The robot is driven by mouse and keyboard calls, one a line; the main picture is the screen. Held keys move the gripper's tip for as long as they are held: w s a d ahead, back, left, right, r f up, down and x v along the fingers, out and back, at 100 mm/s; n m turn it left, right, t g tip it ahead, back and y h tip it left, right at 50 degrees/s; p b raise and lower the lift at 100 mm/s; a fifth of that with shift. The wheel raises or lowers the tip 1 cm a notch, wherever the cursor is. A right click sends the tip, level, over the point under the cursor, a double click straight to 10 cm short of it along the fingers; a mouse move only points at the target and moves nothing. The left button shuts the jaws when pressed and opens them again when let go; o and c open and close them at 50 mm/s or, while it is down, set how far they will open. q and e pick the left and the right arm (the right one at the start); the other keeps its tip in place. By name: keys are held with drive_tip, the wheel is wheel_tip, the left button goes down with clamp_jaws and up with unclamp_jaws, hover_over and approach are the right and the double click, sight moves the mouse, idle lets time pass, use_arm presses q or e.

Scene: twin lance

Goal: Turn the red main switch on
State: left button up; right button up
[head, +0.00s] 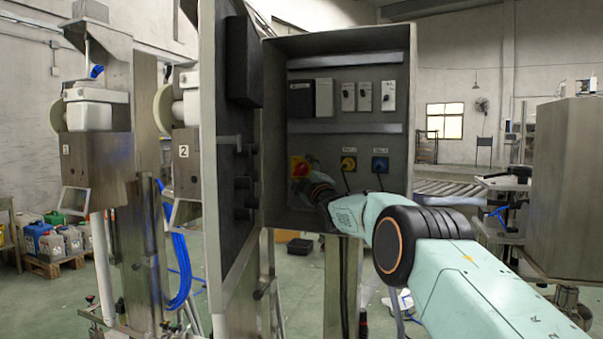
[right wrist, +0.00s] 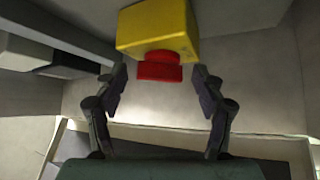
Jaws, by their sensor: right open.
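The red main switch (head: 300,167) is a red knob on a yellow base, at the lower left inside the open grey cabinet. In the right wrist view the red knob (right wrist: 160,68) sticks out from its yellow block (right wrist: 157,25). My right gripper (head: 311,187) is in front of and just below the switch in the head view. In the right wrist view its two fingers (right wrist: 158,88) are open, one on each side of the knob, with gaps to it. I cannot tell how far their tips reach in depth. My left gripper is not in view.
The cabinet door (head: 224,170) stands open at the left. A yellow-plated knob (head: 348,164) and a blue-plated knob (head: 380,165) sit to the right of the switch. Breakers (head: 364,97) line the row above. A steel box (head: 568,180) stands at the far right.

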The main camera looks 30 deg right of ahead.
drive_tip(key=shift+s, duration=0.1)
idle(0.3)
drive_tip(key=v, duration=1.1)
drive_tip(key=shift+s+a+f, duration=0.15)
drive_tip(key=shift+s+f, duration=0.05)
drive_tip(key=shift+s, duration=0.15)
idle(0.5)
